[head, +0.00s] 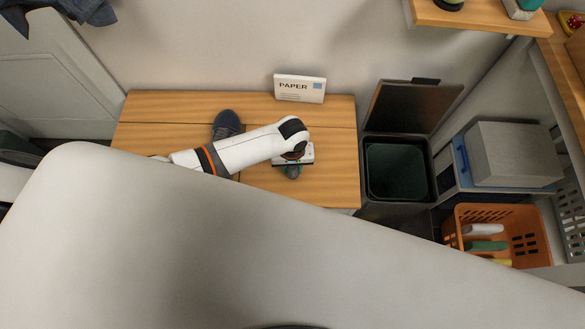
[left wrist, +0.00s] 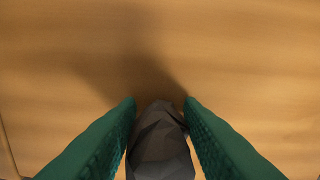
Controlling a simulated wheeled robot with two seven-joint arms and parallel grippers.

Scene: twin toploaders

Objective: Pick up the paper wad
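The paper wad is a crumpled grey lump (left wrist: 160,145) in the left wrist view, at the bottom middle over the wooden surface. In the head view a bit of grey (head: 293,172) shows just below my left gripper (head: 291,168). In the left wrist view the two green fingers of my left gripper (left wrist: 160,104) stand apart, one on each side of the wad. Thin slivers of wood seem to show between wad and fingers, so the gripper looks open around it. The wad's near end is cut off by the frame. My right gripper is not in view.
The wooden table (head: 160,107) also holds a dark shoe (head: 226,123) and a PAPER sign (head: 300,88). An open grey bin (head: 397,172) stands at its right, with an orange basket (head: 530,235) beyond. A shelf (head: 480,15) juts out above.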

